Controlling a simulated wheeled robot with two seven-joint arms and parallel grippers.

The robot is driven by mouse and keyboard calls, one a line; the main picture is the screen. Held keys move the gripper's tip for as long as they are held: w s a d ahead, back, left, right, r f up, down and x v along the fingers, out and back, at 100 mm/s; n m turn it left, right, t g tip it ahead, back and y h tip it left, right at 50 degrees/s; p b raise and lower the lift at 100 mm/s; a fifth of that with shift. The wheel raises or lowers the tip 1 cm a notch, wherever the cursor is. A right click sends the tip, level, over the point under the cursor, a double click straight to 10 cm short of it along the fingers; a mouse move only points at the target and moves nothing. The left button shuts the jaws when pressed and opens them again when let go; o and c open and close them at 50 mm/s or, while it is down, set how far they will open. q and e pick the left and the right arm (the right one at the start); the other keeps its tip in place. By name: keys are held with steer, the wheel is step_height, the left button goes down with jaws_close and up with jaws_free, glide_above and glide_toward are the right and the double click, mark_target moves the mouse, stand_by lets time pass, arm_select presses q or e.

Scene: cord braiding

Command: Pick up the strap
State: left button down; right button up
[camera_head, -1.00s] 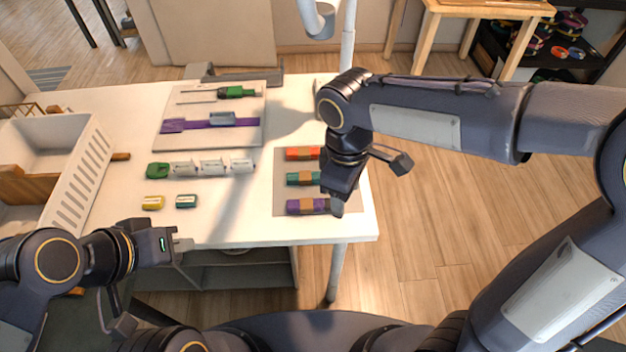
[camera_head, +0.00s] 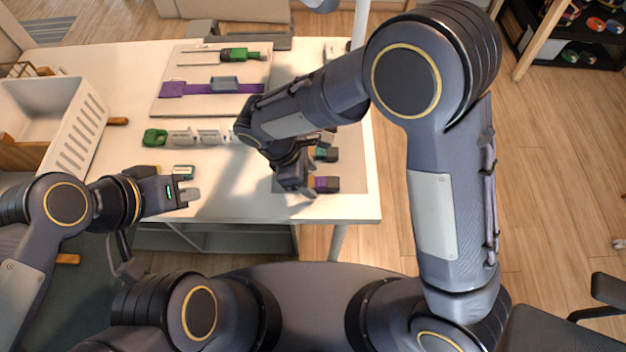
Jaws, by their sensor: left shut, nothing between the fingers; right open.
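A purple strap (camera_head: 241,89) lies flat across the pale board (camera_head: 168,107) at the back, with a grey-blue block (camera_head: 224,83) on it. On the grey mat (camera_head: 350,170) at the right, a purple banded bundle (camera_head: 322,184) and a teal banded bundle (camera_head: 327,154) show partly. The orange bundle is hidden behind my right arm. My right gripper (camera_head: 300,186) is open over the left side of the mat, beside the purple bundle; contact cannot be told. My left gripper (camera_head: 190,196) is shut and empty at the table's front edge, near a small teal-labelled box (camera_head: 183,171).
A green-handled tool (camera_head: 240,54) lies on the board. A green item (camera_head: 154,137) and several white holders (camera_head: 208,136) stand in a row mid-table. A white slotted bin (camera_head: 85,125) is at the left. The white table (camera_head: 240,207) has clear room along its front.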

steer(key=shift+d+f, duration=0.15)
steer(key=shift+f, duration=0.2)
steer(key=shift+c, duration=0.4)
steer(key=c, duration=1)
